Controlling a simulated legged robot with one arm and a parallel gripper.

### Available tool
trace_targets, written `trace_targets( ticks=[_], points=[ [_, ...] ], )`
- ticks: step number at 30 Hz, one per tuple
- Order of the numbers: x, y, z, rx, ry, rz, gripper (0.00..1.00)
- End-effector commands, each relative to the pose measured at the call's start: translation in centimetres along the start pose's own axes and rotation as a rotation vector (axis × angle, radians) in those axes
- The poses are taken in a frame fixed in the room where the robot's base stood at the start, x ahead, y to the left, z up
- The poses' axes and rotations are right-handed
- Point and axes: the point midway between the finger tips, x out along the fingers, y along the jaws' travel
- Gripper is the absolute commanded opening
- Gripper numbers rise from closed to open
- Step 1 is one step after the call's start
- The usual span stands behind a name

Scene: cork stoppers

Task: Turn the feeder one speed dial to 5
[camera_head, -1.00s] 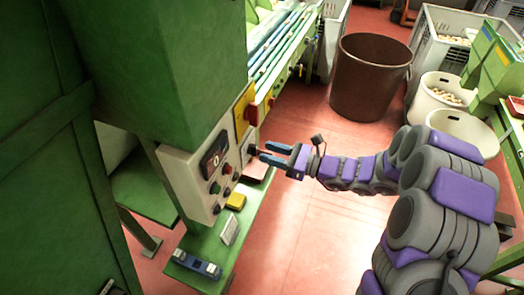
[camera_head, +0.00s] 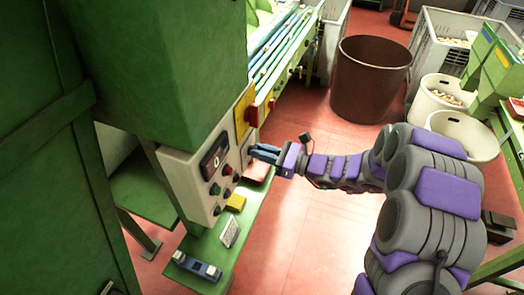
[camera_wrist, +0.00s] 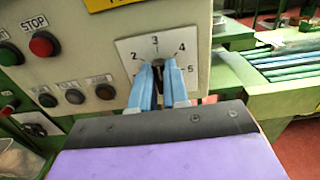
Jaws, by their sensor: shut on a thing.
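The speed dial's white scale plate (camera_wrist: 135,53) is on the control panel in the wrist view, with the numbers 2, 3, 4 and 5 visible around the knob. My gripper (camera_wrist: 165,72) is shut on the dial's dark knob (camera_wrist: 158,62), one blue finger on each side. The fingers hide most of the knob, so I cannot tell exactly where its pointer stands. In the head view my gripper (camera_head: 256,152) reaches the right side of the panel (camera_head: 180,175) from the right, and the dial is mostly hidden there.
A red STOP button (camera_wrist: 42,45) and several smaller buttons are left of the dial. A red switch on a yellow plate (camera_head: 245,110) is just above my gripper. A green shelf (camera_head: 205,245) lies below. A brown bin (camera_head: 370,78) stands on the open red floor.

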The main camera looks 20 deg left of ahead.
Motion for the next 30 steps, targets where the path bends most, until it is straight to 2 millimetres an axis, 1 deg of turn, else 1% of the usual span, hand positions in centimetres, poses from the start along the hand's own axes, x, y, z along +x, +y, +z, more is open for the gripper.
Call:
trace_targets(
  ticks=[11, 17, 23, 30],
  points=[
    [-0.01, -0.15, 0.12, 0.007, -0.001, -0.003, 0.0],
    [0.0, -0.27, 0.4, 0.059, -0.001, -0.004, 0.0],
    [-0.01, -0.38, 0.56, 0.176, 0.001, -0.005, 0.0],
    [0.0, -0.63, 0.64, 0.364, -0.001, -0.005, 0.0]
  ],
)
